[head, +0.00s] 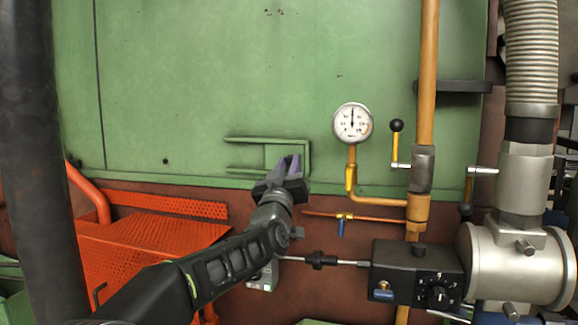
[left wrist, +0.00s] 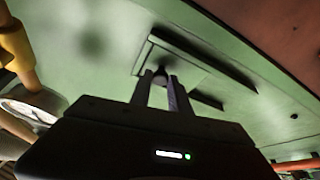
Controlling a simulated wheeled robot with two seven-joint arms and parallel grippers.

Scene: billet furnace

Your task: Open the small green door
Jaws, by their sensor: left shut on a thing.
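The small green door (head: 273,153) is a little plate at the right end of two short green rails (head: 245,139) on the large green wall panel. My left gripper (head: 289,163) is in front of the plate and covers its lower right part. In the left wrist view, the fingers (left wrist: 159,84) are shut on a dark knob (left wrist: 160,74) in front of the small plate (left wrist: 155,50). The rails run from the plate toward the lower right there. The fingers hide part of the knob. My right gripper is not in view.
A pressure gauge (head: 352,122) on a yellow pipe stands right of the door. A black-knobbed lever (head: 396,126) and an orange vertical pipe (head: 427,60) are further right. Orange mesh guards (head: 150,245) lie below left. The green panel (head: 230,70) above is clear.

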